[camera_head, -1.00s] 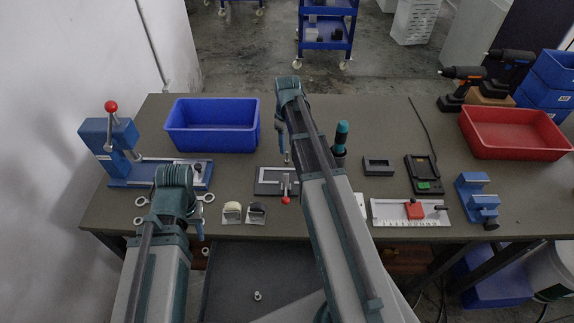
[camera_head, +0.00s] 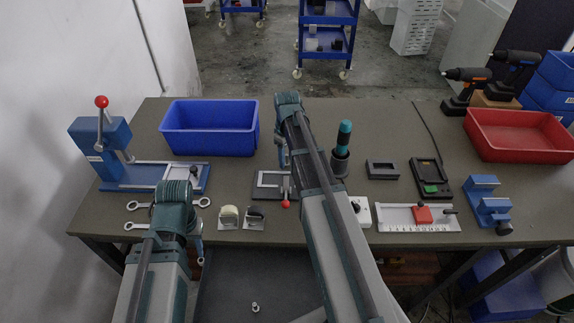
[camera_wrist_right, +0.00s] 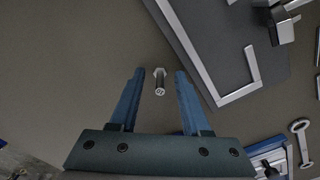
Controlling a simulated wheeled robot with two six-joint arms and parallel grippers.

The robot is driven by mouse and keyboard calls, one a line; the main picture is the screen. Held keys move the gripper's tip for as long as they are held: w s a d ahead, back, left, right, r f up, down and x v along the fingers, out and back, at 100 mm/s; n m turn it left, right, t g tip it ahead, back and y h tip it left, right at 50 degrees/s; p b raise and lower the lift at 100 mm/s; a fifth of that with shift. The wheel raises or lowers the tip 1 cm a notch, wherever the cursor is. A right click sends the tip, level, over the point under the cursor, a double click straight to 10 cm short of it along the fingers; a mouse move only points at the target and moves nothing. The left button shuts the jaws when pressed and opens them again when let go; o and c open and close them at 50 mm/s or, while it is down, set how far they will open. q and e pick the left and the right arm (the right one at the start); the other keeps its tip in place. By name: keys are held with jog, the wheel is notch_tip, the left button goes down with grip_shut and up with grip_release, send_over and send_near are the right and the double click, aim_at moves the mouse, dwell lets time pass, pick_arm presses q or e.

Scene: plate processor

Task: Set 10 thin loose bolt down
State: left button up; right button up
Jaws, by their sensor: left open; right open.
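A thin silver bolt (camera_wrist_right: 159,82) shows in the right wrist view on the brown table top. It appears to stand on its hexagonal head, with the shank end towards the camera. My right gripper (camera_wrist_right: 160,74) is open, with a blue finger on each side of the bolt and a visible gap to both. In the head view my right gripper (camera_head: 284,158) is small and partly hidden by its arm, beside the dark plate with a silver frame. My left gripper (camera_head: 199,251) hangs at the table's front edge, open and apart from any object.
The dark framed plate (camera_head: 262,192) with a red-knobbed clamp lies close to the right gripper. A blue bin (camera_head: 210,143) and a blue press (camera_head: 100,148) stand at left. A red tray (camera_head: 520,150) is at right. Ring wrenches (camera_head: 155,205) lie near the left gripper.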

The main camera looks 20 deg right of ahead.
aim_at(287, 155)
grip_shut()
jog(key=shift+r, duration=0.15)
notch_tip(287, 155, up, 10)
jog(key=p, duration=1)
